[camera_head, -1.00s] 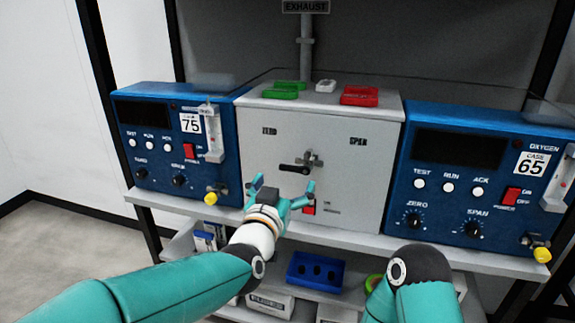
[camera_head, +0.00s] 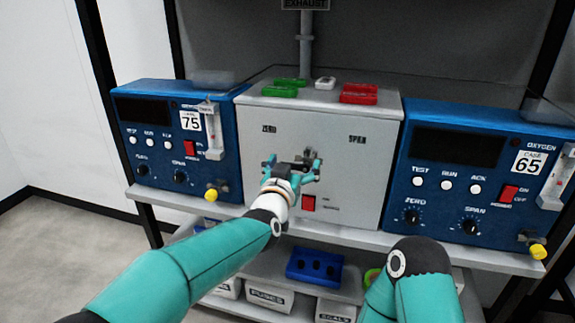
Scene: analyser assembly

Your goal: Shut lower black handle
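The grey box (camera_head: 250,130) stands in the middle of the bench with ZERO and SPAN labels on its front. The black handle on that front is now mostly hidden behind my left gripper, so its position cannot be told. My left gripper (camera_head: 292,165) is in front of the box at the handle's place, with its fingers spread apart. I cannot tell whether they touch the handle. My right arm shows at the bottom right, but its gripper is not in view.
Blue analysers stand on the left (camera_head: 150,115) and right (camera_head: 440,185) of the box. A red switch (camera_head: 308,203) sits low on the box. Green (camera_head: 279,91) and red (camera_head: 359,94) trays lie on top. A blue tray (camera_head: 313,267) sits on the shelf below.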

